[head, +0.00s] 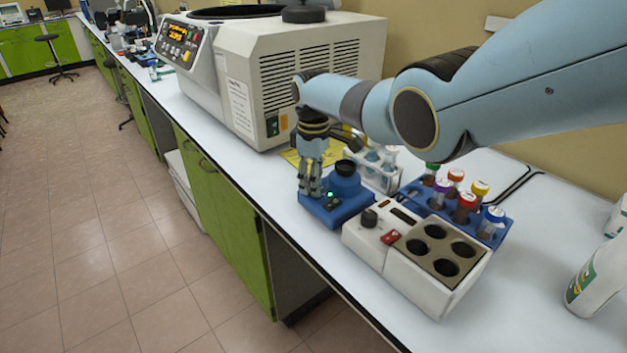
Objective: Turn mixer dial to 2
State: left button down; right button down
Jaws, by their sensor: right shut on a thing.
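The blue mixer (341,208) sits near the front edge of the white bench, with a black cup (346,167) on top and a small green light on its front part. My right gripper (311,192) points down at the left front part of the mixer and is shut on the mixer dial. The fingers hide the dial, so its setting cannot be read. My left gripper is not in view.
A white heating block (412,265) with empty round holes stands close right of the mixer. A blue rack (411,191) with several capped tubes is behind it. A large centrifuge (229,92) stands at left behind my gripper. White bottles (587,290) are at far right.

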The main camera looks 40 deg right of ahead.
jog(key=c, duration=1)
grip_release()
jog(key=shift+r, duration=0.1)
notch_tip(320, 180, up, 12)
jog(key=shift+f, duration=0.1)
jog(key=shift+f, duration=0.1)
